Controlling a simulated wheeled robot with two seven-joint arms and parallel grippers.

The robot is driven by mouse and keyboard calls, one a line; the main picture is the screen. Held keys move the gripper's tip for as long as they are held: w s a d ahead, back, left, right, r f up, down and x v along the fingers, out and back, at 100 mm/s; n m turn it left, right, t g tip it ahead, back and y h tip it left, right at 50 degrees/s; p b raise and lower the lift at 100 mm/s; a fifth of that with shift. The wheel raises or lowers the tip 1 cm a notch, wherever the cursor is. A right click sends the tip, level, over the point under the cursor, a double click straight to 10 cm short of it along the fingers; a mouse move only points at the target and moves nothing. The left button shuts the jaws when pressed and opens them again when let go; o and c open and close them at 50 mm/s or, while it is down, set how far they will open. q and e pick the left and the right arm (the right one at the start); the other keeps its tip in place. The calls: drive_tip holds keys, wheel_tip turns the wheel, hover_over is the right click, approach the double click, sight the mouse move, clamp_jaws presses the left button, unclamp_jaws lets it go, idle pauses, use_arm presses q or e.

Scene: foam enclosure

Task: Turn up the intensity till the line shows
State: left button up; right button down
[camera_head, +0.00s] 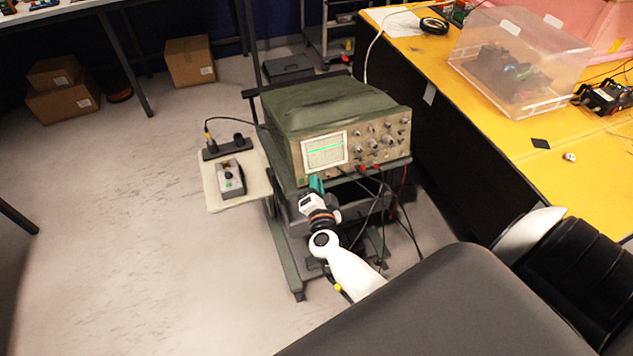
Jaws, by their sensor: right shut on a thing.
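A green oscilloscope (330,103) stands on a dark cart, its front panel turned toward me. Its screen (324,150) shows a bright green horizontal line across a pale grid. Several knobs fill the panel right of the screen. My right gripper (316,184) is up against the lower left of the front panel, just below the screen. It is shut on what seems to be a small knob there, which the gripper hides. The marking of that knob cannot be read. My left gripper is out of view.
A cart (284,238) carries the oscilloscope, with cables hanging from the panel. A side shelf (213,190) holds a small grey box (230,180). A yellow-topped bench (480,130) with a clear plastic box (519,58) stands at right. Floor at left is free.

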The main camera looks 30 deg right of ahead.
drive_tip(key=c, duration=1.5)
unclamp_jaws()
drive_tip(key=shift+o, duration=0.2)
drive_tip(key=v, duration=1.2)
drive_tip(key=shift+b, duration=0.35)
drive_tip(key=s+a+f+n+g+y, duration=0.1)
drive_tip(key=s+a+f+n+y, duration=0.25)
drive_tip(key=f, duration=0.45)
drive_tip(key=s+a+f+n+g+y, duration=0.2)
drive_tip(key=f+n, duration=0.2)
drive_tip(key=f, duration=0.4)
drive_tip(key=s+a+f+n+g+y, duration=0.1)
drive_tip(key=s+a+f+n+y, duration=0.25)
drive_tip(key=f, duration=0.45)
drive_tip(key=s+d+f+n+g, duration=0.2)
drive_tip(key=s+f, duration=0.3)
drive_tip(key=s, duration=0.3)
drive_tip(key=s+d+f+n+g+h, duration=0.1)
drive_tip(key=s+f+g, duration=0.3)
drive_tip(key=s, duration=0.4)
drive_tip(key=s+d+f+n+g, duration=0.3)
drive_tip(key=s+f+n+g, duration=0.1)
drive_tip(key=s, duration=0.4)
drive_tip(key=shift+s+f, duration=0.3)
drive_tip(key=shift+f, duration=0.55)
